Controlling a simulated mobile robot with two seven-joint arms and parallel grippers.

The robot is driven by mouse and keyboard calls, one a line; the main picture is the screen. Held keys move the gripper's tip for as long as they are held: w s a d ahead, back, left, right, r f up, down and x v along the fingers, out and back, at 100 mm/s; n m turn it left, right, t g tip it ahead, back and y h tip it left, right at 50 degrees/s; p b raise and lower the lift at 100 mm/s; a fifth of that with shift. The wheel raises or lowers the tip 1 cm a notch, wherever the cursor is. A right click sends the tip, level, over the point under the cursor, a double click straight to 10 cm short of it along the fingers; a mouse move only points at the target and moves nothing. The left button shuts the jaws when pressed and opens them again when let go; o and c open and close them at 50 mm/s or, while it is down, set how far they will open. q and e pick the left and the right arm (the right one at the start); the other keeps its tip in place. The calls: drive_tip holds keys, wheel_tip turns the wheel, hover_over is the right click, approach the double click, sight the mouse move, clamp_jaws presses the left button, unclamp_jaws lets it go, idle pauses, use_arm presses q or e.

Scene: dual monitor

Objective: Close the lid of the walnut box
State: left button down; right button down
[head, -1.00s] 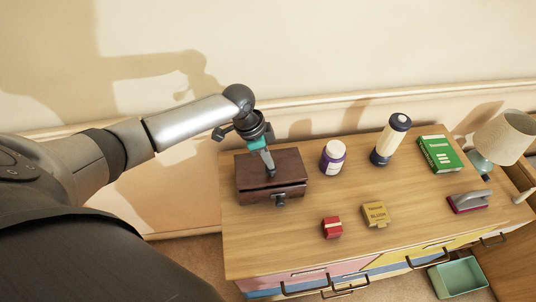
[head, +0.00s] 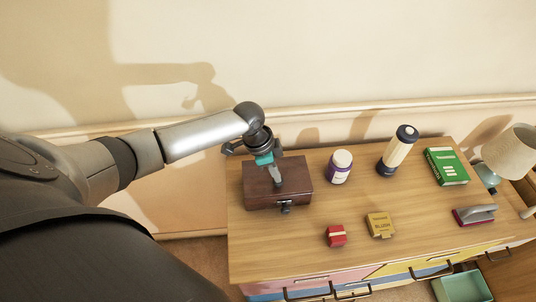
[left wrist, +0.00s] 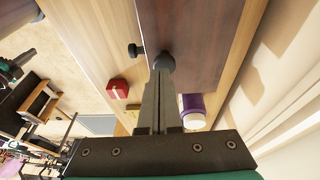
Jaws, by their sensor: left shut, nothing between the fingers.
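The walnut box (head: 259,188) is dark brown and stands at the left end of the dresser top. Its lid looks down flat on the body, with a small dark latch (head: 286,207) at the front. My left gripper (head: 279,185) is shut and empty, pointing down with its fingertips on or just above the lid; contact is hard to tell. In the left wrist view the shut fingertips (left wrist: 164,63) are at the edge of the dark wood lid (left wrist: 200,35), beside the latch knob (left wrist: 135,50).
A red block (head: 335,235) and a yellow box (head: 380,225) lie in front. A green book (head: 446,166) and a lamp (head: 510,150) are farther right.

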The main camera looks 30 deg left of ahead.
use_arm(q)
drive_tip(key=v, duration=1.4)
drive_tip(key=shift+r, duration=0.2)
drive_tip(key=shift+s+a, duration=0.1)
drive_tip(key=shift+s, duration=0.05)
